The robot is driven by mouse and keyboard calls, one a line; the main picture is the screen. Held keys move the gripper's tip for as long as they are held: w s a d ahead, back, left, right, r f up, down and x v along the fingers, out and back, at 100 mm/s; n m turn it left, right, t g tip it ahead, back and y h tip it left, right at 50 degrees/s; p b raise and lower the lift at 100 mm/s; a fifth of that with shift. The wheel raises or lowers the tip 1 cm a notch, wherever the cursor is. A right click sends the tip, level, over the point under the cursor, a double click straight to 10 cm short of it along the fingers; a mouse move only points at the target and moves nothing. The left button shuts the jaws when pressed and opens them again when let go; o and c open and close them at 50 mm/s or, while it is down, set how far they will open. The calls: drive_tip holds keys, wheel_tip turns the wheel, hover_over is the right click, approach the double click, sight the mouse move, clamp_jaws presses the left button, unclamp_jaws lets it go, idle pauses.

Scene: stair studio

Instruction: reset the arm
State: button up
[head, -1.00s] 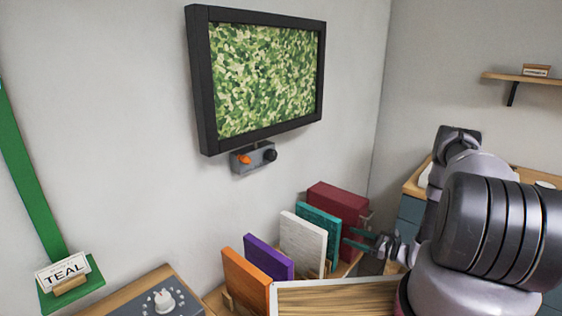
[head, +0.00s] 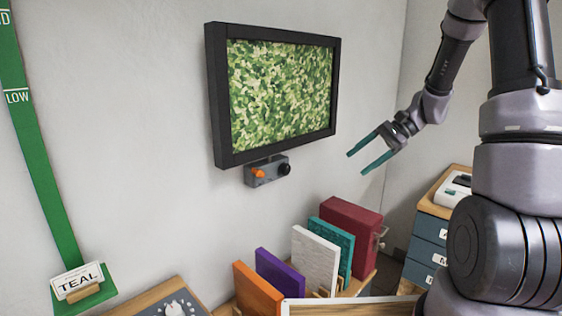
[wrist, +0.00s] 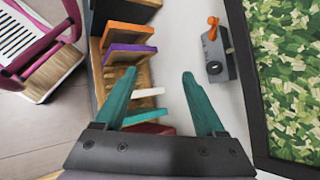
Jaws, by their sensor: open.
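My gripper (head: 370,155) is raised in front of the wall, to the right of the framed camouflage panel and above the row of upright boards. Its two teal fingers are apart with nothing between them. In the wrist view my gripper (wrist: 155,95) also shows open and empty, with the boards beyond and between its fingers. My arm comes down from the upper right in the head view.
Orange (head: 258,290), purple (head: 279,272), white (head: 315,262) and teal boards stand beside a dark red block (head: 352,228). The framed panel (head: 222,95) hangs above a grey box with knobs (head: 266,171). Blue drawers (head: 428,255) stand at right.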

drive_tip(key=s+d+r+n+t+h, duration=0.2)
drive_tip(key=s+r+n+t+h, duration=0.3)
drive_tip(key=s+r, duration=1.3)
drive_tip(key=s+t+h, duration=0.1)
drive_tip(key=t+h, duration=0.1)
drive_tip(key=h, duration=0.1)
drive_tip(key=shift+n+t, duration=0.3)
drive_tip(key=c, duration=0.4)
drive_tip(key=shift+o, duration=0.2)
drive_tip(key=shift+w, duration=0.1)
